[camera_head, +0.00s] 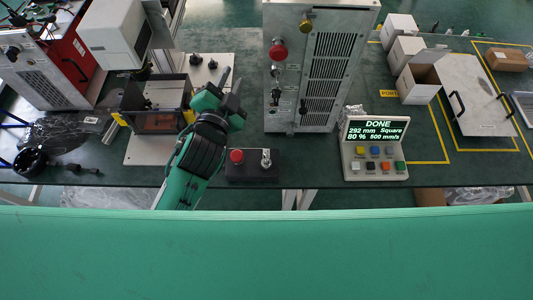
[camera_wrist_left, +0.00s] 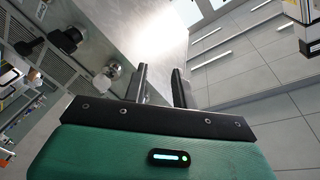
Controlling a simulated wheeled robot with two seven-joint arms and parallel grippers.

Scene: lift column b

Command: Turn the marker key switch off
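A tall grey cabinet (camera_head: 319,70) stands at the back centre with a red mushroom button (camera_head: 278,51) and small dark controls (camera_head: 276,72) on its front. I cannot tell which control is the marker key switch. The left wrist view shows a grey panel with black knobs (camera_wrist_left: 66,40) and a round silver fitting (camera_wrist_left: 113,72), left of the fingers. My left gripper (camera_head: 233,84) is left of the cabinet, apart from it. Its two fingers (camera_wrist_left: 161,85) are spread with nothing between them. My right gripper is not in view.
A black box (camera_head: 252,172) with a red button and a silver switch lies right of my left forearm. A display console (camera_head: 375,165) reads DONE. A dark marking station (camera_head: 155,104) stands left of my arm. Table is clear between box and console.

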